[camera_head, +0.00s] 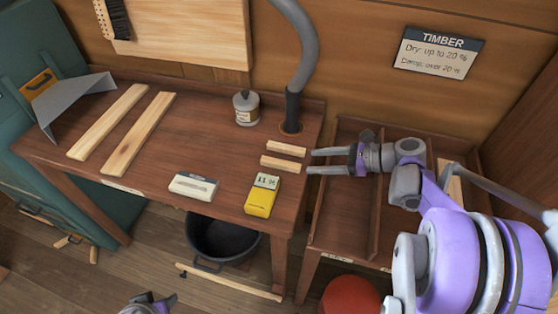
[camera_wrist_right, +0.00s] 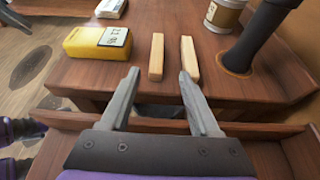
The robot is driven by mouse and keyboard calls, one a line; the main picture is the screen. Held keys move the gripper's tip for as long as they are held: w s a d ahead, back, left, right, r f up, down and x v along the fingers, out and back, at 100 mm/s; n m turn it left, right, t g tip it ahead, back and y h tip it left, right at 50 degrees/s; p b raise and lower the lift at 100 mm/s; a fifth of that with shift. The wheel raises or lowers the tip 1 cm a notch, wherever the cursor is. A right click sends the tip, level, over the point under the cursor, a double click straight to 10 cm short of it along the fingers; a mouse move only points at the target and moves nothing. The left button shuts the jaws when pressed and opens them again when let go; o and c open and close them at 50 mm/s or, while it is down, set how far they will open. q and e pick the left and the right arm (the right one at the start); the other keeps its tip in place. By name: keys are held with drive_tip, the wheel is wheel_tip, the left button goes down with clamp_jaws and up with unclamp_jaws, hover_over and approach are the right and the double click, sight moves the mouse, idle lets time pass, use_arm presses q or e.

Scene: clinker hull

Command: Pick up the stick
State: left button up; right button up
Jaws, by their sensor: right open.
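Two short pale wooden sticks lie side by side near the workbench's right edge: the upper stick (camera_head: 286,148) and the lower stick (camera_head: 280,163). The right wrist view shows them as the right stick (camera_wrist_right: 190,58) and the left stick (camera_wrist_right: 156,56). My right gripper (camera_head: 310,161) is open and empty, its fingertips just to the right of the sticks' ends. In the wrist view its fingers (camera_wrist_right: 158,72) point at the sticks, with the left stick between the fingertip lines. A grey and purple part of my left arm (camera_head: 148,303) shows at the bottom edge; its jaws are unclear.
A yellow meter (camera_head: 262,196) and a white block (camera_head: 193,186) lie left of the sticks. A jar (camera_head: 246,107) and a grey hose (camera_head: 293,105) stand behind. Two long planks (camera_head: 138,132) lie at the left. A divided tray table (camera_head: 341,215) adjoins the bench.

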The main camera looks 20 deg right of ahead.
sight(283, 163)
drive_tip(key=x, duration=0.9)
drive_tip(key=shift+a+r, duration=0.2)
drive_tip(key=shift+a, duration=0.3)
clamp_jaws()
